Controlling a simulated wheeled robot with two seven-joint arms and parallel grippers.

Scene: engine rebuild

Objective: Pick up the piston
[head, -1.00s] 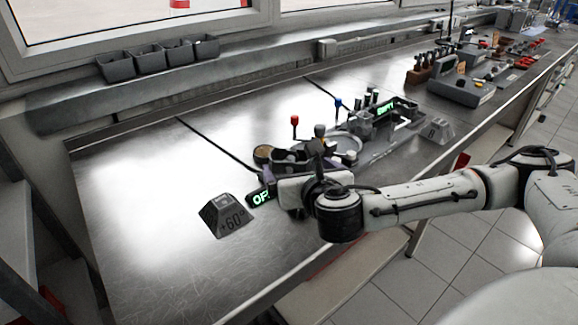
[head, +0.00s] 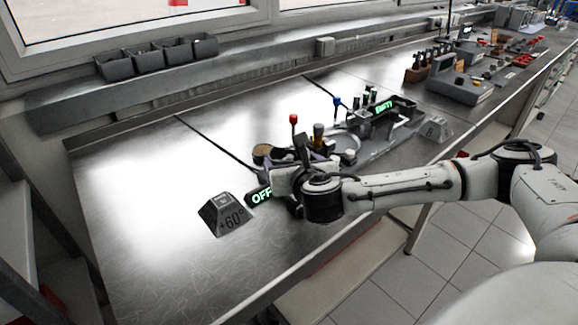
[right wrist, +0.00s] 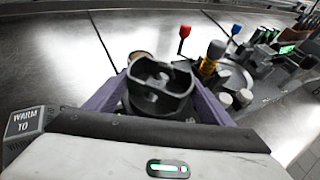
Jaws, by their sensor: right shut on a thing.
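The piston (right wrist: 160,88) is a dark grey, hollow round part, seen open side up in the right wrist view. It sits between the two purple-edged fingers of my right gripper (right wrist: 158,98), which is shut on it. In the head view my right gripper (head: 292,174) is over the near part of the bench, beside the green OFF display (head: 262,196). There the piston is mostly lost among the dark gripper parts. My left gripper is not in view.
A grey block marked +60° (head: 228,214) stands left of the gripper. Behind and right are a red-topped lever (head: 294,119), an orange-shafted knob (head: 318,133), a blue-topped lever (head: 337,101) and a grey fixture (head: 395,113). The bench's left part (head: 140,190) is clear.

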